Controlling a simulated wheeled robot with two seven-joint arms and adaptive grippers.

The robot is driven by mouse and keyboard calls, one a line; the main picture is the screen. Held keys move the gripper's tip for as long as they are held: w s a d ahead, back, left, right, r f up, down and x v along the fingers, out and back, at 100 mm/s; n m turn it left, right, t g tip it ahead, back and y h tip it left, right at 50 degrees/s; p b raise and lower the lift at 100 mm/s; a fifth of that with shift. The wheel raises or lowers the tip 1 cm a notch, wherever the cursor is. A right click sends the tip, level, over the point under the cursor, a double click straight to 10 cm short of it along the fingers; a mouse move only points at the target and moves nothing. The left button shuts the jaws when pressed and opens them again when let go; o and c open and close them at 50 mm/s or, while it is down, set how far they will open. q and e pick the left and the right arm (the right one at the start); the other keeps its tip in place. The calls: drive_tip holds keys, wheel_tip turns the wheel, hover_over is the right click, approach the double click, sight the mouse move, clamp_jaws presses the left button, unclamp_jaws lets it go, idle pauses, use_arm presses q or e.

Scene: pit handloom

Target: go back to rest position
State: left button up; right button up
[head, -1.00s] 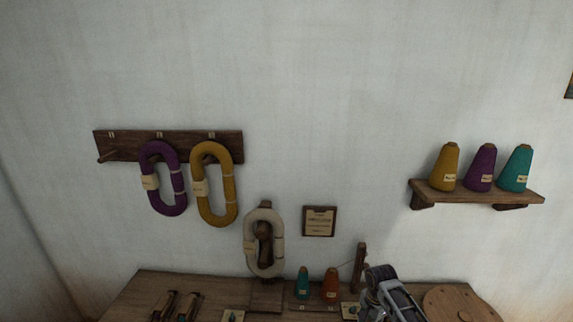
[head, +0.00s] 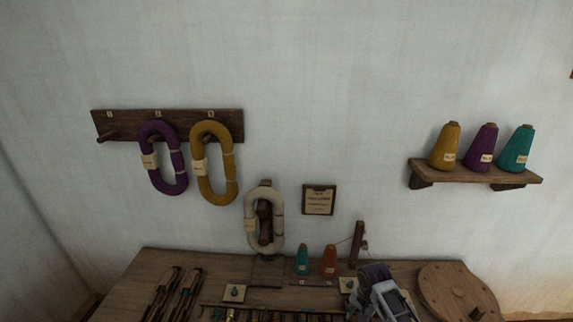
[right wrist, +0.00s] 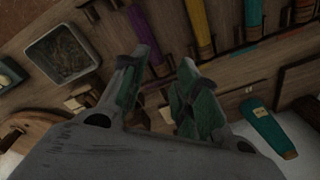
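My right gripper (right wrist: 160,72) shows in the right wrist view with its two green-padded fingers apart and nothing between them. In the head view my right arm's grey end (head: 384,296) comes in at the bottom, right of centre, over the wooden table (head: 225,266); its fingertips cannot be made out there. My left gripper is in neither view.
Purple (head: 163,158) and mustard (head: 214,163) skeins hang from a wall rack. A cream skein (head: 264,222) hangs on a stand. Teal (head: 303,260) and orange (head: 328,262) cones stand behind my arm. A round wooden disc (head: 440,287) lies right. A shelf (head: 475,173) holds cones.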

drive_tip(key=s+a+r+n+t, duration=0.1)
drive_tip(key=s+r+n, duration=0.45)
drive_tip(key=s, duration=0.45)
drive_tip(key=s+a+r+n+t, duration=0.1)
drive_tip(key=s+r+n+t, duration=0.1)
drive_tip(key=s+r+n, duration=0.6)
drive_tip(key=s+f+m+g, duration=0.1)
drive_tip(key=s+f, duration=0.1)
drive_tip(key=f, duration=1.5)
drive_tip(key=s+f+m+g, duration=0.1)
drive_tip(key=s+f+m, duration=0.15)
drive_tip(key=f, duration=1.55)
drive_tip(key=s+d+f, duration=0.2)
drive_tip(key=s+f, duration=0.8)
drive_tip(key=s, duration=0.1)
drive_tip(key=s+d+f+n, duration=0.1)
drive_tip(key=s+d+f, duration=0.1)
drive_tip(key=s+f, duration=0.8)
drive_tip(key=shift+s+g+b, duration=0.4)
drive_tip(key=shift+s+b, duration=0.05)
drive_tip(key=shift+s, duration=0.3)
drive_tip(key=shift+s+d, duration=0.1)
